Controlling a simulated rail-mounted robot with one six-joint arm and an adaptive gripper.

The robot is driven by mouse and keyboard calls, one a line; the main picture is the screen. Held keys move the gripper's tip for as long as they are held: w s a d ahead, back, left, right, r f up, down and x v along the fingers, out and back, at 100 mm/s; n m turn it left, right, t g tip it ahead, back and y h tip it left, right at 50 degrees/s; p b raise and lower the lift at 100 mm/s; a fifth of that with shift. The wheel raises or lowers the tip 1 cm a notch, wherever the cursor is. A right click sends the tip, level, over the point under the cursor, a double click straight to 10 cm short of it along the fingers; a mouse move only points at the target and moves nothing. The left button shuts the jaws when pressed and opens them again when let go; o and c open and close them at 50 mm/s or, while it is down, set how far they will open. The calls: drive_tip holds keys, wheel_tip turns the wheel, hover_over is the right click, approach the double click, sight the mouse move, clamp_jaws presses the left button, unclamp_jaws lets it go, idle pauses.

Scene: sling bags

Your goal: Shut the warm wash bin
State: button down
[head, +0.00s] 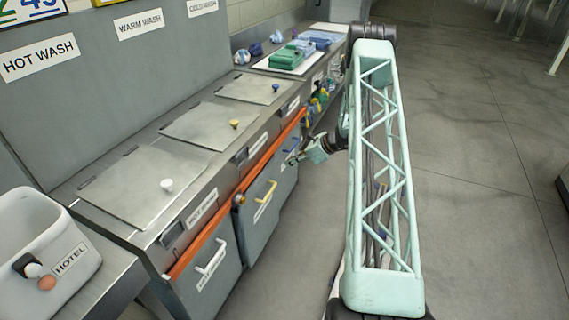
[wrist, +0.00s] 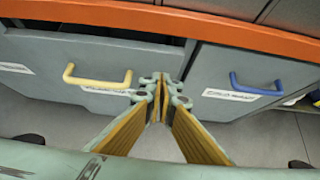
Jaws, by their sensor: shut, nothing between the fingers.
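The warm wash bin (head: 256,232) is the grey bin front with a yellow handle (head: 267,191), below the orange rail in the head view. In the wrist view the bin (wrist: 60,55) fills the left, with its yellow handle (wrist: 98,82). A dark gap shows between its top edge and the rail, so it stands partly open. My gripper (wrist: 162,80) is shut and empty, with its tips by the bin's right edge, right of the yellow handle. I cannot tell whether they touch it. My gripper also shows in the head view (head: 292,160).
The orange rail (wrist: 220,32) runs above the bins. A white-handled bin (head: 205,283) is on the left; a blue-handled bin (wrist: 235,72) is on the right. The steel counter (head: 130,228) has lids with knobs. A white tub (head: 35,250) stands left.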

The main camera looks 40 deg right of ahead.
drive_tip(key=p+v, duration=0.1)
drive_tip(key=v, duration=0.7)
drive_tip(key=shift+r, duration=0.25)
drive_tip(key=shift+s, duration=0.1)
